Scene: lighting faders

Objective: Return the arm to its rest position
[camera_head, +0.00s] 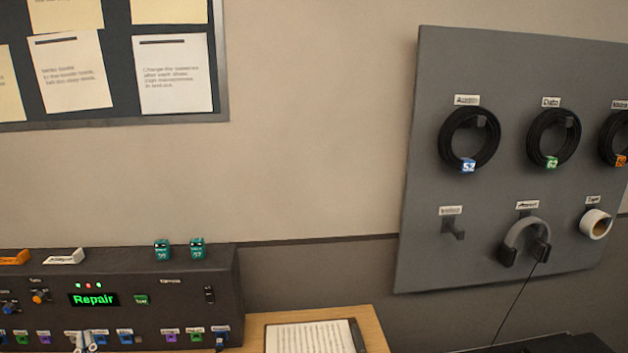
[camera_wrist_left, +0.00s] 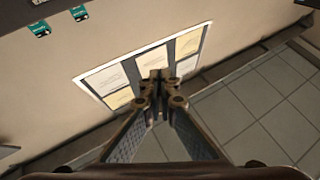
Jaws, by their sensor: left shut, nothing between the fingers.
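My left gripper (camera_head: 84,341) shows only as small pale tips at the bottom edge of the head view, in front of the lower row of the dark console (camera_head: 190,275). In the left wrist view its fingers (camera_wrist_left: 158,78) are closed together with nothing between them. Behind them in that view are the notice board (camera_wrist_left: 130,80) and the tiled floor (camera_wrist_left: 255,115). The rest of my left arm is hidden below the head view. My right gripper is in neither view.
The console has a green "Repair" display (camera_head: 94,299), and two teal blocks stand on top. A wooden desk (camera_head: 375,335) with a paper sheet (camera_head: 310,338) is right of it. A grey wall panel (camera_head: 500,215) holds black cable coils, headphones and a tape roll.

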